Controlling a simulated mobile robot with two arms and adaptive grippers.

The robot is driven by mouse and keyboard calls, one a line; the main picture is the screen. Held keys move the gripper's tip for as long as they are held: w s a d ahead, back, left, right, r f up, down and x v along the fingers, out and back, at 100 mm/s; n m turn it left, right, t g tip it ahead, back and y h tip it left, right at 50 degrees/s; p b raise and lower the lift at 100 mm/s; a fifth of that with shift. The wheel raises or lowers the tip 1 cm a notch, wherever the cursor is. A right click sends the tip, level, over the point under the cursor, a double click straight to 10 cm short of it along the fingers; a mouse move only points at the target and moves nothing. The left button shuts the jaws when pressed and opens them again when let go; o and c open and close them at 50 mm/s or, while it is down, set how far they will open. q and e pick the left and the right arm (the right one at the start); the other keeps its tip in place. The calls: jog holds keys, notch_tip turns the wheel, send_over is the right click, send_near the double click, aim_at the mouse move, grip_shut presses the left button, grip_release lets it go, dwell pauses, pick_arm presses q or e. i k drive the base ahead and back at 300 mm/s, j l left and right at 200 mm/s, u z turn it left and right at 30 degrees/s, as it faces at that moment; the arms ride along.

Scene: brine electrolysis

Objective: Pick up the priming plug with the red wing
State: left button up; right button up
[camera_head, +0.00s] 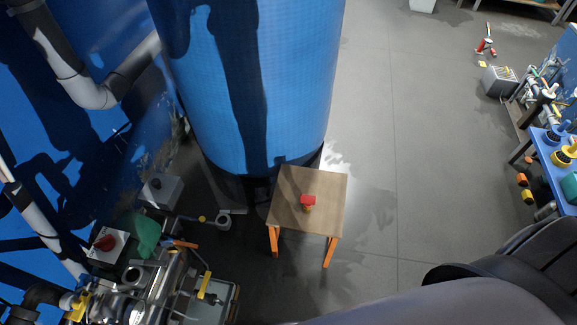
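The priming plug with the red wing (308,201) rests on the wooden top of a small stool (326,185) with orange legs. Its red wing faces up, and a small yellowish part shows just below it. Neither of my grippers is in view, and nothing touches the plug. Grey and black parts that look like my own body fill the lower right corner.
A large blue tank (270,90) stands right behind the stool. Pump equipment and pipes (145,290) crowd the lower left. A blue table (550,160) with fittings stands at the right. The grey floor (390,170) right of the stool is clear.

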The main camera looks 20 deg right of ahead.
aim_at(308, 200)
jog(key=z, duration=0.85)
jog(key=u, duration=2)
jog(key=z, duration=1.85)
